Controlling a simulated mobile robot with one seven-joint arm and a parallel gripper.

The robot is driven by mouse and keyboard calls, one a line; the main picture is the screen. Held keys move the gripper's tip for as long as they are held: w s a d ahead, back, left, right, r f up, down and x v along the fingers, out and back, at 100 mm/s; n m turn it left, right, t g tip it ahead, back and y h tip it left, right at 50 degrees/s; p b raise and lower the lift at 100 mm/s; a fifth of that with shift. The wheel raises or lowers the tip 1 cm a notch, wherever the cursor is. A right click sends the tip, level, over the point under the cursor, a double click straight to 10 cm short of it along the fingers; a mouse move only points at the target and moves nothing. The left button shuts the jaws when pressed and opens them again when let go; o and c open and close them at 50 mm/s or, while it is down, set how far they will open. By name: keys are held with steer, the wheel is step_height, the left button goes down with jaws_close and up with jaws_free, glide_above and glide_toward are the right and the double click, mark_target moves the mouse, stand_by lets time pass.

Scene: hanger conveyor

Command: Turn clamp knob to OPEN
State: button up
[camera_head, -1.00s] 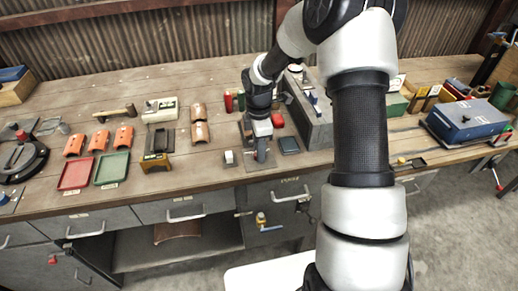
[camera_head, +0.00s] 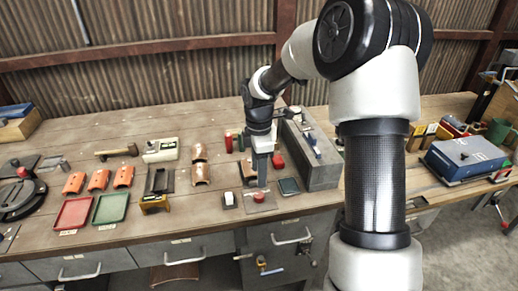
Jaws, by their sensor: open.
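I cannot tell for sure which part is the clamp knob, and no OPEN mark is readable. A small red round knob (camera_head: 259,197) sits on a flat plate (camera_head: 268,207) near the bench's front edge. My gripper (camera_head: 262,183) points down just behind and above this knob, apart from it as far as I can see. Its fingers are small and partly merge in the picture; nothing shows held between them. The arm hides part of the bench behind the gripper.
A long grey block (camera_head: 318,165) stands right of my gripper. A white-topped block (camera_head: 229,199) and a dark square pad (camera_head: 289,186) flank the plate. Red (camera_head: 74,212) and green (camera_head: 110,208) trays lie left. A blue box (camera_head: 465,158) stands far right.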

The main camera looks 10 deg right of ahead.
step_height(320, 180, up, 9)
steer(key=shift+f, duration=0.15)
steer(key=s+r+m+t+h+p, duration=0.1)
steer(key=s+r+m+t+p, duration=0.15)
steer(key=s+r+m, duration=0.75)
steer(key=s+r+m+t+y, duration=0.1)
steer(key=s+r+m+t, duration=0.2)
steer(key=s+m, duration=0.5)
steer(key=s, duration=0.8)
steer(key=shift+r, duration=0.3)
steer(key=shift+d, duration=0.1)
